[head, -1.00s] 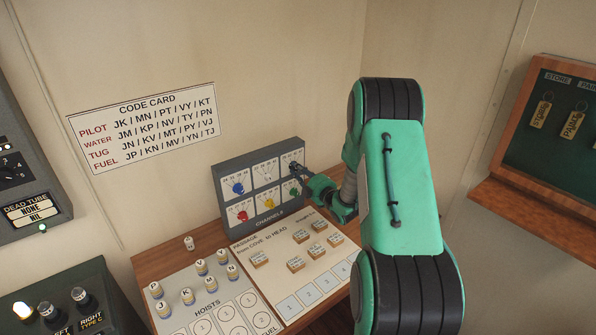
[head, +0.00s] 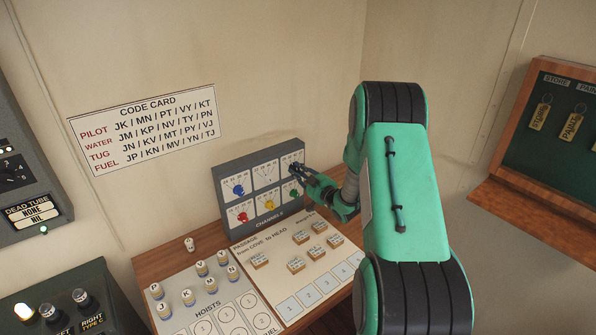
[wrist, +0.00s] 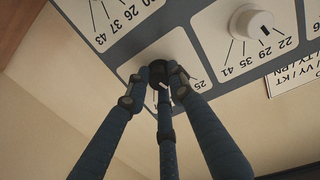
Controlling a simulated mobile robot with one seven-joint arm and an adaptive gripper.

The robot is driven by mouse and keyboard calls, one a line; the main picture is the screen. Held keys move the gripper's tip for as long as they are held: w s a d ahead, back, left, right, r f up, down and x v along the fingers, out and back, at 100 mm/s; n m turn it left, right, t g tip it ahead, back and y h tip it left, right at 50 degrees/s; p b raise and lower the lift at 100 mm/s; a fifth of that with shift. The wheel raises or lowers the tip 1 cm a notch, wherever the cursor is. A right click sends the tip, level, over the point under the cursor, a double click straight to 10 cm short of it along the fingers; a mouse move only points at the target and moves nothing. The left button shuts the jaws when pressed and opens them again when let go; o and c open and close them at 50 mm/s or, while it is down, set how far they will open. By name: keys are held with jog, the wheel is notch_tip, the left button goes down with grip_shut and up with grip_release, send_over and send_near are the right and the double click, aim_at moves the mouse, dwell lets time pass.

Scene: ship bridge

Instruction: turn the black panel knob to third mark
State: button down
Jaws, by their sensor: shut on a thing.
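The grey channels panel (head: 222,171) stands at the back of the desk, with several coloured knobs on white dials. The black knob (wrist: 159,74) is on the top right dial (head: 288,158); in the head view the fingers largely cover it. My gripper (head: 294,169) reaches it from the right. In the wrist view my gripper (wrist: 158,82) has its dark fingers closed around the knob, touching it. The fingers hide most of the dial's marks; a label reading 25 shows beside them. I cannot tell which mark the knob points to.
The white knob (wrist: 252,22) is on the neighbouring dial, close to the fingers. Blue (head: 239,189), red (head: 243,216), yellow (head: 269,204) and green (head: 294,191) knobs are on the same panel. Labelled pegs and small blocks stand on the desk in front.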

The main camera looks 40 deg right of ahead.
jog(key=m+p, duration=0.1)
jog(key=m, duration=0.3)
jog(key=shift+p, duration=0.35)
jog(key=shift+f+m+y+p, duration=0.1)
jog(key=shift+m+y+p, duration=0.4)
jog(key=shift+m, duration=1)
jog(key=c, duration=1.5)
grip_release()
jog(key=shift+s, duration=0.1)
jog(key=s, duration=1.2)
jog(key=shift+r, duration=0.4)
